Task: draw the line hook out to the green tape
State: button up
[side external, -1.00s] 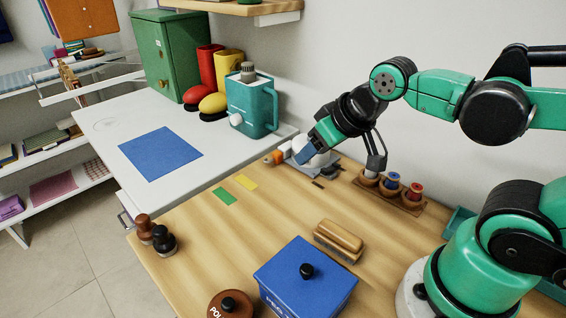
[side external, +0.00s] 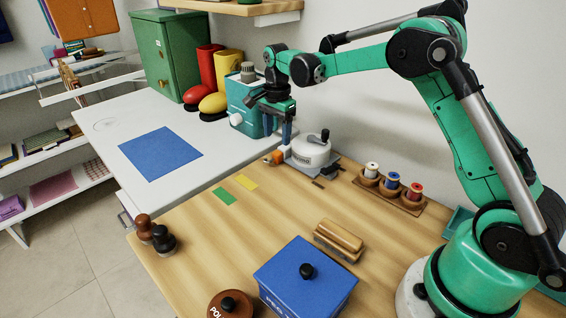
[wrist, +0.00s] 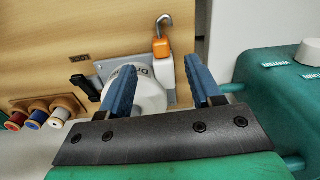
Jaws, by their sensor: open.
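The line hook shows in the wrist view as an orange block (wrist: 161,47) with a bent metal hook (wrist: 164,22). In the side view its orange part (side external: 277,157) sits low beside a white round drum (side external: 311,152). My gripper (side external: 287,138) points down at the drum's left side, close to the orange block. In the wrist view my gripper (wrist: 160,67) is open, its blue fingers apart, with the block beyond and between the tips. I cannot tell if anything touches. The green tape (side external: 224,196) lies on the wooden table, left and nearer the camera.
A yellow tape (side external: 246,182) lies beside the green one. A rack of spools (side external: 390,191) is to the right. A brush (side external: 339,238) and blue box (side external: 306,279) are in front. The wood around the tapes is clear.

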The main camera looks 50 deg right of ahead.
aim_at(277, 153)
jog(key=shift+w+d+f, duration=0.1)
jog(key=shift+d+f, duration=0.05)
jog(key=shift+f, duration=0.6)
notch_tip(277, 153, down, 5)
jog(key=shift+r, duration=0.1)
jog(key=shift+c, duration=0.2)
grip_shut()
dwell(0.8)
